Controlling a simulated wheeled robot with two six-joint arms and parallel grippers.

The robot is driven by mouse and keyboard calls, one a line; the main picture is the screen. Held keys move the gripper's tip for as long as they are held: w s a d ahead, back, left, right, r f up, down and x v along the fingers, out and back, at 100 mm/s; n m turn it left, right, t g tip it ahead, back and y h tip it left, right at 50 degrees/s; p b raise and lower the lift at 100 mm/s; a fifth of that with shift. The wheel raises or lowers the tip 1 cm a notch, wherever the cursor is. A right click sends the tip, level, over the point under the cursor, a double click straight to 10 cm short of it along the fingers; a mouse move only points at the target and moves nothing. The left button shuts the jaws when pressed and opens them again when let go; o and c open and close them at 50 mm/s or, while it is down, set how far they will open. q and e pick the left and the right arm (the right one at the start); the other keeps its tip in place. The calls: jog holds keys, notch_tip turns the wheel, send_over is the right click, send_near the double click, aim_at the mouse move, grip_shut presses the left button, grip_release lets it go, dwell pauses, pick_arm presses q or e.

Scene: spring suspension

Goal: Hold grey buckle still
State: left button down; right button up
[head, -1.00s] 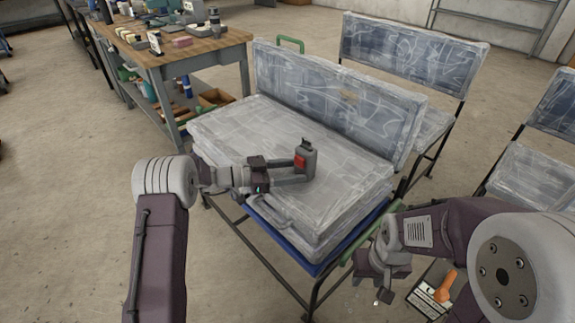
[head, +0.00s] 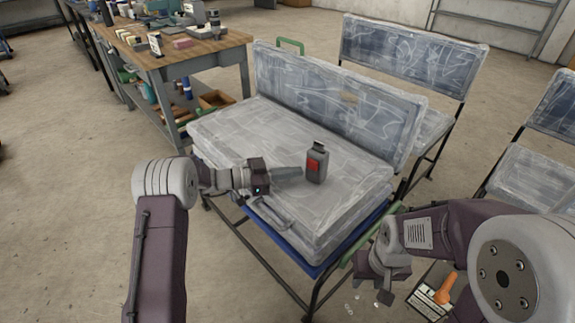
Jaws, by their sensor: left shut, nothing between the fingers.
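The grey buckle (head: 317,166) with a red button stands upright on the plastic-wrapped seat cushion (head: 250,130). A dark slot piece shows at its top. My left gripper (head: 298,172) is shut and empty. Its fingertips point right at the buckle's left side, with a small gap between them in the picture. My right gripper (head: 385,293) hangs low at the right, beyond the seat's front right corner and away from the buckle. Its fingers are small and dark, and whether they are open is unclear.
The wrapped backrest (head: 335,100) rises behind the buckle. A wooden workbench (head: 180,45) with tools stands at the back left. An orange-handled tool (head: 445,288) lies near the floor at the right. More wrapped seats stand behind.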

pick_arm(q)
jog(key=c, duration=2.2)
grip_release()
jog(key=c, duration=0.6)
grip_release()
